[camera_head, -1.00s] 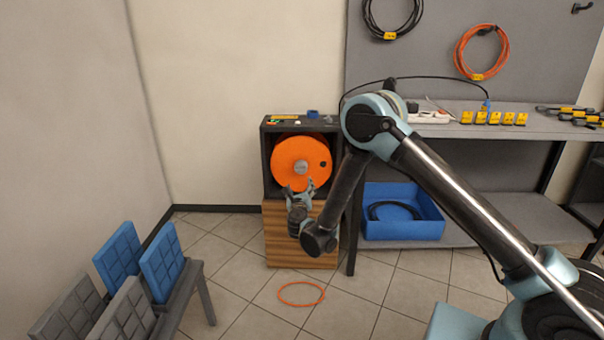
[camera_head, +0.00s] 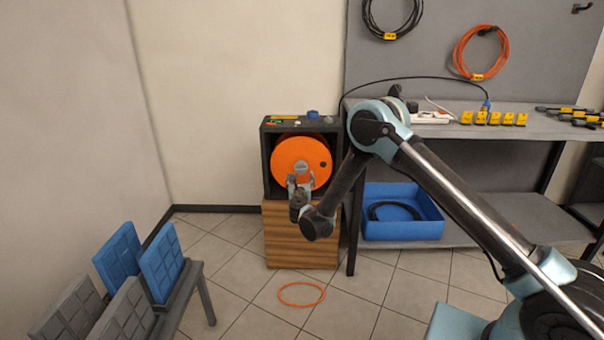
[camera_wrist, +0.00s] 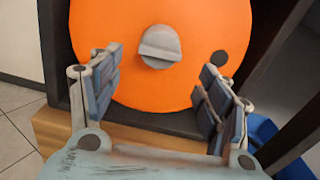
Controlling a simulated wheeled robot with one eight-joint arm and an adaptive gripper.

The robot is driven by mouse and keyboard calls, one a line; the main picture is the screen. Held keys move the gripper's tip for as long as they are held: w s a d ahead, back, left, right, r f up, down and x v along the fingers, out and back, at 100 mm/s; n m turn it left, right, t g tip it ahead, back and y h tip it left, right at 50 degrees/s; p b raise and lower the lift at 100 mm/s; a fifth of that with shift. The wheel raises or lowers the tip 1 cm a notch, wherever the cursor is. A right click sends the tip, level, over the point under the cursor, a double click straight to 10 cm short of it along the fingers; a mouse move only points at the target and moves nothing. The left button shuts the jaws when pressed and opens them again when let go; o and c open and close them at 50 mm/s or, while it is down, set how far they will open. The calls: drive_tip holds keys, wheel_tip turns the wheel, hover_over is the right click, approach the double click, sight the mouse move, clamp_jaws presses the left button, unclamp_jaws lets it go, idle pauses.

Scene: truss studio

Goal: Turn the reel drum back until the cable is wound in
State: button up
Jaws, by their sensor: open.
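The orange reel drum (camera_head: 300,160) faces me inside a black housing on a wooden box. It has a grey knob (camera_head: 301,168) at its centre and a dark round hole to the right. My gripper (camera_head: 300,182) is in front of the drum's lower part. In the wrist view my gripper (camera_wrist: 160,88) is open, its two fingers apart below and to either side of the grey knob (camera_wrist: 160,46), with nothing between them. The orange drum (camera_wrist: 125,75) fills the view behind. A ring of orange cable (camera_head: 301,294) lies on the floor in front of the box.
The wooden box (camera_head: 298,240) stands beside a grey workbench (camera_head: 455,128). A blue bin (camera_head: 402,225) with a dark coil is on its lower shelf. Blue and grey panels (camera_head: 160,262) stand in a rack at lower left. Small items lie on the housing top (camera_head: 330,124). Floor before the box is mostly clear.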

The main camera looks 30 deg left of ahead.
sight(301, 171)
drive_tip(key=x, duration=0.8)
drive_tip(key=shift+c, duration=0.3)
drive_tip(key=c, duration=1.5)
